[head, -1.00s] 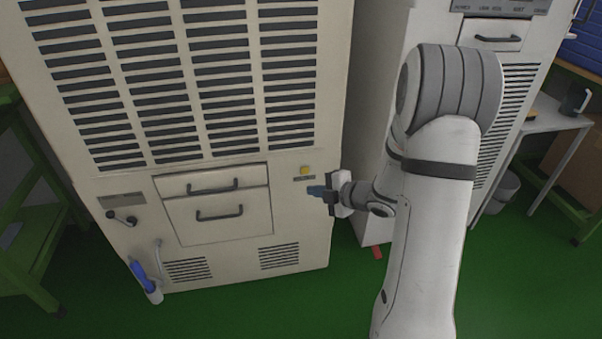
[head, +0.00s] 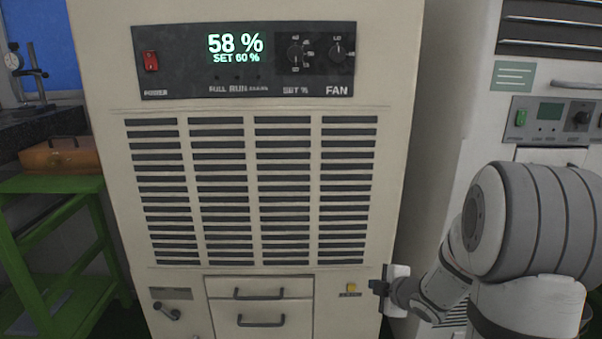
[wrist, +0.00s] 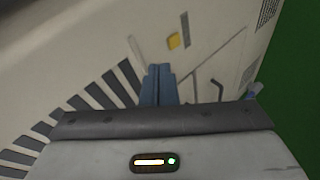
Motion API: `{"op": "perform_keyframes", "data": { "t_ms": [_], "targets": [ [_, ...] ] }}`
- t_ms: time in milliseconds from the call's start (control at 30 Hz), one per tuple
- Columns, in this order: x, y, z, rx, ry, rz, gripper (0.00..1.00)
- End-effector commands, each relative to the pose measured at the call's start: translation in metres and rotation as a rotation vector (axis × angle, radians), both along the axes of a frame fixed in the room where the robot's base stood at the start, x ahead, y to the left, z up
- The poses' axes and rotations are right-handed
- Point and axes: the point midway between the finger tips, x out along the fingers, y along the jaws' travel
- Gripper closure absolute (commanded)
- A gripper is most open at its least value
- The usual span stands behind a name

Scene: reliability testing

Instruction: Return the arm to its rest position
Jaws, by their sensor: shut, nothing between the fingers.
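My gripper (head: 378,287) is at the lower right of the cream dehumidifier-like cabinet (head: 115,180) in the head view, beside its front right edge and close to a small yellow button (head: 351,287). In the wrist view the blue fingers of my gripper (wrist: 159,72) are together, with nothing between them. The yellow button (wrist: 173,41) shows just beyond the fingertips. My arm stays bent at the right of the head view. The cabinet display (head: 235,47) reads 58 % and SET 60 %.
A second white cabinet (head: 465,130) stands to the right, behind my arm. A green stand (head: 50,185) with a brown case (head: 60,157) is at the left. Drawer handles (head: 260,320) and a crank (head: 167,311) stick out from the cabinet front.

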Motion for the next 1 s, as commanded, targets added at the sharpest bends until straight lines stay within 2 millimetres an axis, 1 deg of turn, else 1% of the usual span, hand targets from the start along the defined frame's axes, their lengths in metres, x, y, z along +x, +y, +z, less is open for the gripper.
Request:
{"op": "perform_keyframes", "data": {
  "t_ms": [33, 67, 100, 167, 200, 267, 300, 367, 400, 467, 500, 600, 700, 733, 800, 867, 1000],
  "targets": [
    [-0.005, -0.005, 0.050, 0.002, 0.025, -0.104, 1.00],
    [-0.009, -0.009, 0.065, 0.012, 0.049, -0.174, 1.00],
    [-0.017, -0.015, 0.086, 0.028, 0.081, -0.269, 1.00],
    [-0.032, -0.021, 0.115, 0.064, 0.129, -0.407, 1.00],
    [-0.045, -0.023, 0.133, 0.094, 0.164, -0.497, 1.00],
    [-0.066, -0.025, 0.160, 0.148, 0.218, -0.630, 1.00],
    [-0.082, -0.024, 0.176, 0.187, 0.257, -0.716, 1.00],
    [-0.108, -0.019, 0.200, 0.254, 0.320, -0.837, 1.00],
    [-0.127, -0.015, 0.214, 0.302, 0.367, -0.915, 1.00],
    [-0.156, -0.005, 0.233, 0.370, 0.442, -1.018, 1.00],
    [-0.174, 0.003, 0.245, 0.414, 0.491, -1.079, 1.00],
    [-0.216, 0.022, 0.267, 0.507, 0.614, -1.199, 1.00],
    [-0.246, 0.039, 0.280, 0.568, 0.713, -1.275, 1.00],
    [-0.253, 0.043, 0.283, 0.578, 0.735, -1.290, 1.00],
    [-0.264, 0.049, 0.286, 0.597, 0.775, -1.316, 1.00],
    [-0.269, 0.052, 0.287, 0.604, 0.793, -1.327, 1.00],
    [-0.269, 0.052, 0.287, 0.604, 0.793, -1.327, 1.00]
  ]
}}
